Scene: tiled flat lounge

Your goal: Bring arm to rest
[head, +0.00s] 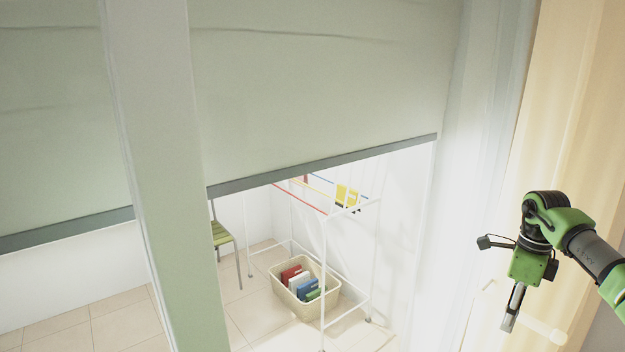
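My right gripper (512,308) hangs at the right side of the head view, on a green and black arm that comes in from the right edge. It points downward. Its grey finger part shows as one narrow piece from the side, so I cannot tell whether it is open or shut. I see nothing hanging from it. It appears in front of the pale cream panel or curtain. My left gripper and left arm are not in the picture.
A grey-green blind (320,80) covers the upper window, beside a pale post (165,170). Behind are a white rack (325,260), a cream basket (310,308) with several coloured books or boxes, and a green-seated chair (221,234). A cream curtain or panel (560,100) stands at the right.

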